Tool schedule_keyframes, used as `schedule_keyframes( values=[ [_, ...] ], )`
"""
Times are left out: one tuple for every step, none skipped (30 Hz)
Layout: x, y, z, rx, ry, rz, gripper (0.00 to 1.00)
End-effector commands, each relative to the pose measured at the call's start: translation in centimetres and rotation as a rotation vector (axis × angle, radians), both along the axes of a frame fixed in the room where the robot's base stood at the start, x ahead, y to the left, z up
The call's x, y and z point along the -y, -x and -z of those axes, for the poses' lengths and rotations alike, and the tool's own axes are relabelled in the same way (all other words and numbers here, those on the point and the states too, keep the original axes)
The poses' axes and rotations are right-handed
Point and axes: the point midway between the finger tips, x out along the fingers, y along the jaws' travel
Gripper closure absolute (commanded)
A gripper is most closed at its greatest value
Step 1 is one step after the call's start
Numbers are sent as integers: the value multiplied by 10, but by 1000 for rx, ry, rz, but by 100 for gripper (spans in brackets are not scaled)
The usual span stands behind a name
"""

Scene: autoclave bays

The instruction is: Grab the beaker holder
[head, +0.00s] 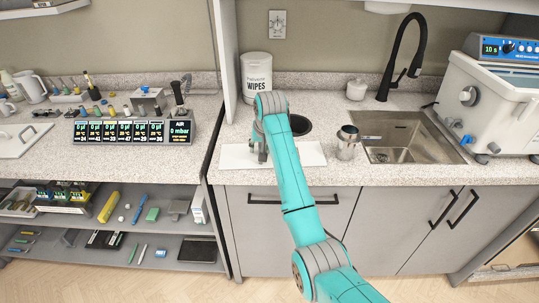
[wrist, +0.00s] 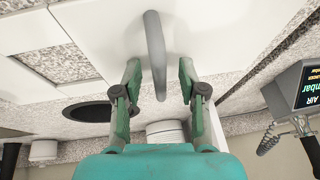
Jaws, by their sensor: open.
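A smooth grey upright piece, which looks like the handle of the beaker holder (wrist: 154,35), rises from the white mat in the wrist view. My gripper (wrist: 160,70) is open, with one green finger on each side of this grey piece. Gaps show between the piece and both fingers. In the head view, my gripper (head: 261,148) is over the left part of the white mat (head: 308,153). My arm and gripper largely hide the holder there, so its full shape and base cannot be told.
A metal cup (head: 347,145) stands right of the mat, beside the sink (head: 405,145). A dark round opening (head: 299,125) and a wipes tub (head: 257,72) are behind the mat. A display (head: 133,132) stands to the left. A wall panel edge (head: 227,60) rises left of the tub.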

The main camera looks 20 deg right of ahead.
Motion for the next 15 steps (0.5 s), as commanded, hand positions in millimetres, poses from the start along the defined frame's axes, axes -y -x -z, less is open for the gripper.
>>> schedule_keyframes(
  values=[
    [0,0,0,0,0,0,59],
    [0,0,0,0,0,0,59],
    [0,0,0,0,0,0,59],
    [0,0,0,0,0,0,64],
    [0,0,0,0,0,0,71],
    [0,0,0,0,0,0,81],
    [0,0,-1,0,0,0,89],
    [0,0,-1,0,0,0,96],
    [0,0,-1,0,0,0,100],
    [0,0,-1,0,0,0,100],
    [0,0,-1,0,0,0,100],
    [0,0,-1,0,0,0,100],
    [0,0,-1,1,0,0,100],
    [0,0,-1,1,0,0,100],
    [0,0,-1,1,0,0,100]
  ],
)
